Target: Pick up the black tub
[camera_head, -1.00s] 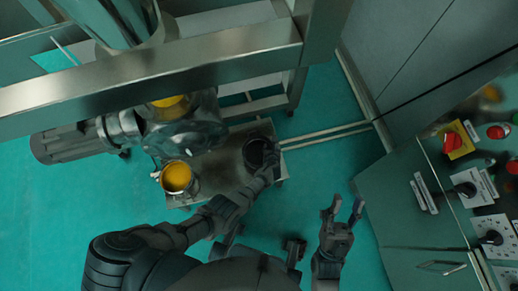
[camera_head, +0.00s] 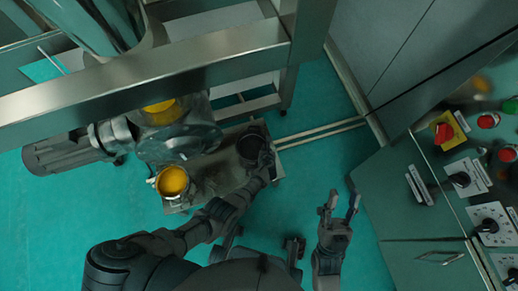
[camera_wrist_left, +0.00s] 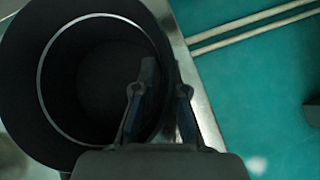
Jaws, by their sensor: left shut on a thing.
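The black tub (camera_head: 250,148) stands on the right part of a low metal platform (camera_head: 208,178). In the left wrist view the tub (camera_wrist_left: 60,60) fills the left side, with its round opening facing the camera. My left gripper (camera_head: 266,158) is at the tub's right rim. In the left wrist view its two fingers (camera_wrist_left: 162,98) straddle the tub's wall, one inside and one outside, and are shut on it. The tub looks empty and dark inside. My right gripper (camera_head: 338,207) is open and empty above the green floor, right of the platform.
A metal pot with yellow contents (camera_head: 172,182) stands on the platform's left part. A steel beam (camera_head: 150,75) and the sieve machine with its motor (camera_head: 70,152) are above and left. A control panel (camera_head: 465,180) is at the right. Green floor lies between.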

